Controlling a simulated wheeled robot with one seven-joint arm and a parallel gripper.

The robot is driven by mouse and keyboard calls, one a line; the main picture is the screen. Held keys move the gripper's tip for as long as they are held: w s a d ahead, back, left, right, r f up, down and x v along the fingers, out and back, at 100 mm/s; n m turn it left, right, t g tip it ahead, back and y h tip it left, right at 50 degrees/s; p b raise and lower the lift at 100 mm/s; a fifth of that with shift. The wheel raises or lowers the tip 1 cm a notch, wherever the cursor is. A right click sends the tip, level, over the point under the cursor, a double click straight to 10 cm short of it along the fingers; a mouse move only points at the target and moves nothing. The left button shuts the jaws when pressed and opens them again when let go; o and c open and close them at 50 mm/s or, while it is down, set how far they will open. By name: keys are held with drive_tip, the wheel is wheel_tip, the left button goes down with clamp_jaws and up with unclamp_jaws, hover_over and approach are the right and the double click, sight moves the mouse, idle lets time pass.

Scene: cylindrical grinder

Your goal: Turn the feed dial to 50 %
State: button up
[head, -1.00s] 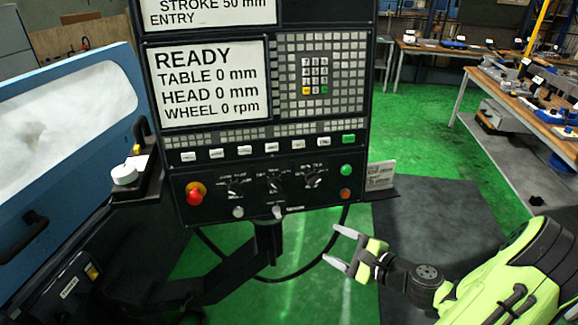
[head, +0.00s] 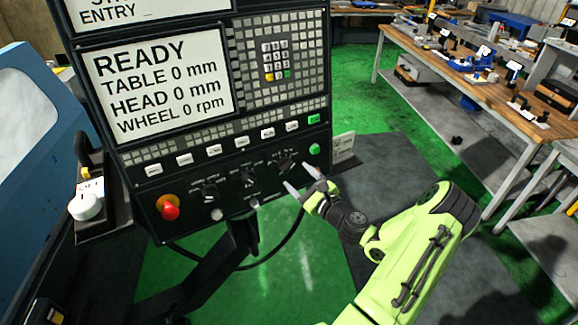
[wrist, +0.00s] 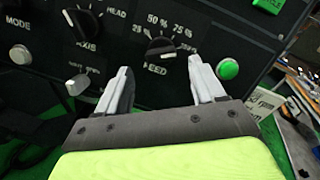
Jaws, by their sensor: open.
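The feed dial (head: 286,163) is a black knob at the right of the panel's lower dial row. In the wrist view the feed dial (wrist: 160,46) has marks around it, including 25, 50 % and 75 %, with FEED below. I cannot tell for sure which mark its pointer faces. My gripper (head: 301,180) is open and empty, just in front of and below the dial. In the wrist view my gripper (wrist: 158,68) has its fingertips below the dial, one to each side, apart from it.
A green button (wrist: 228,69) is close to the right fingertip. The axis dial (head: 248,178) and a small white-tipped lever (head: 254,203) are to the left. A red emergency stop (head: 169,210) is at the panel's far left. A wooden workbench (head: 425,60) stands at the right.

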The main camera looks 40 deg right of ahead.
sight(291, 169)
drive_tip(key=w, duration=0.4)
drive_tip(key=shift+w+d+r+p, duration=0.1)
drive_tip(key=shift+w+d+p, duration=0.15)
drive_tip(key=shift+d+p, duration=0.15)
drive_tip(key=shift+w, duration=0.35)
drive_tip(key=shift+s, duration=0.1)
drive_tip(key=shift+c, duration=0.4)
drive_tip(key=c, duration=0.9)
